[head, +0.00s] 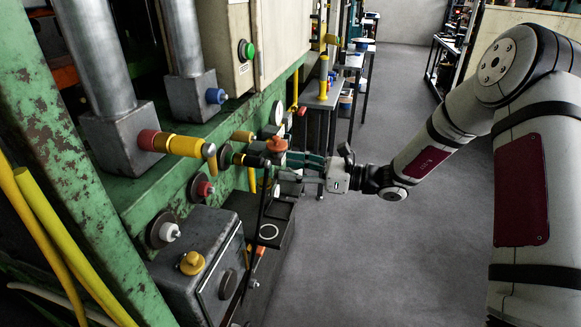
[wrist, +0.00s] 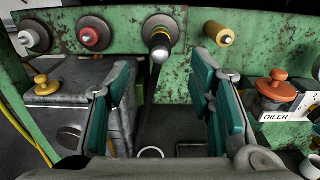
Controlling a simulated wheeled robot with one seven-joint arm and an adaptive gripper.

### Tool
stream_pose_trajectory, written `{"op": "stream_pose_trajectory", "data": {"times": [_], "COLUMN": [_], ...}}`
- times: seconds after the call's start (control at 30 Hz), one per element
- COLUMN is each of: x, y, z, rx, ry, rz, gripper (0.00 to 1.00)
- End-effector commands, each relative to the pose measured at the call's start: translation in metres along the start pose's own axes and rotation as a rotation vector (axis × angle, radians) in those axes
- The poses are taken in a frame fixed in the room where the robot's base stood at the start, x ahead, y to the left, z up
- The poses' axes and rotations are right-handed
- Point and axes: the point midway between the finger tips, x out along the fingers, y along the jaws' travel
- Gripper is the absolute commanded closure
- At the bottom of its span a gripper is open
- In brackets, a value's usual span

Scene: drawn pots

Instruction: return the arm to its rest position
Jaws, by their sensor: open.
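My gripper (head: 297,163) is in the middle of the head view, with its teal fingers pointing left at the green machine. My arm reaches to it from the right side. In the wrist view my gripper (wrist: 162,78) has its two teal-padded fingers wide apart, with nothing held between them. Beyond the gap, a dark round fitting with a yellow band and a hanging metal lever (wrist: 158,52) sits on the green panel. I cannot tell how far the fingertips are from it.
The green machine (head: 45,110) fills the left. An orange-knobbed oiler (wrist: 276,88) stands right of the fingers in the wrist view, and a grey box with a yellow knob (wrist: 42,84) stands left. Grey floor (head: 350,260) is open below and right of my gripper.

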Motion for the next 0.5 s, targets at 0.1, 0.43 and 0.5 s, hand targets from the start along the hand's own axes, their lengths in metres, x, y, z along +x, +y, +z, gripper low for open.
{"op": "stream_pose_trajectory", "data": {"times": [0.1, 0.43, 0.5], "x": [0.001, -0.004, -0.011], "y": [0.004, 0.092, 0.114], "z": [0.004, 0.046, 0.053], "rx": [-0.018, -0.357, -0.45], "ry": [0.012, 0.259, 0.327], "rz": [0.015, 0.302, 0.376], "gripper": [0.52, 0.52, 0.52]}}
